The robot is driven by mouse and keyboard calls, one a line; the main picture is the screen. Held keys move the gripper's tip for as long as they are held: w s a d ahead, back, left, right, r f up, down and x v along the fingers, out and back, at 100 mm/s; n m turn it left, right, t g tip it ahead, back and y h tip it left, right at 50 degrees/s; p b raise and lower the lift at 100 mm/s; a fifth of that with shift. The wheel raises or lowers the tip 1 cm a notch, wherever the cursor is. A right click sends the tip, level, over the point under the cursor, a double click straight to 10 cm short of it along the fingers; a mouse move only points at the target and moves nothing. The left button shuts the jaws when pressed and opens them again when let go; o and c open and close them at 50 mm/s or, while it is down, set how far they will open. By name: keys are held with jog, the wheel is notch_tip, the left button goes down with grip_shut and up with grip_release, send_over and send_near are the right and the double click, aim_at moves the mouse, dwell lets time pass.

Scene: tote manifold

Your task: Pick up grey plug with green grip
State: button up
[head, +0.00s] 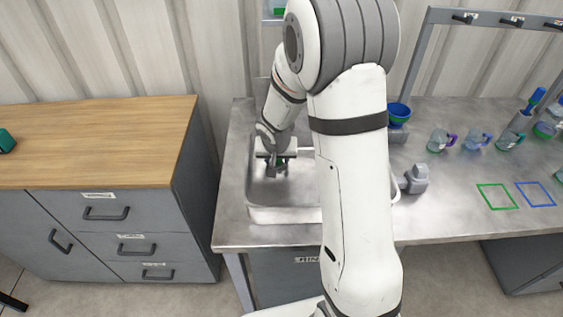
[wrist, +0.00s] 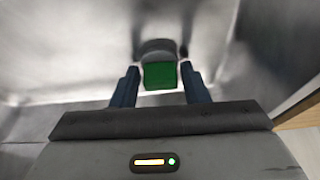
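The grey plug with the green grip (wrist: 160,76) lies in the metal sink in the wrist view. Its green grip faces my gripper, and its grey body shows behind it. My gripper (wrist: 159,86) has one finger on each side of the green grip, with a narrow gap visible on both sides. It is open and holds nothing. In the head view my gripper (head: 276,163) is low in the sink (head: 265,214). The plug is mostly hidden there by my gripper and arm.
A grey tap-like fitting (head: 414,180) stands right of the sink. A wooden-topped cabinet (head: 95,140) is at left.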

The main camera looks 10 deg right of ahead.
jog(key=c, duration=0.6)
jog(key=shift+o, duration=0.2)
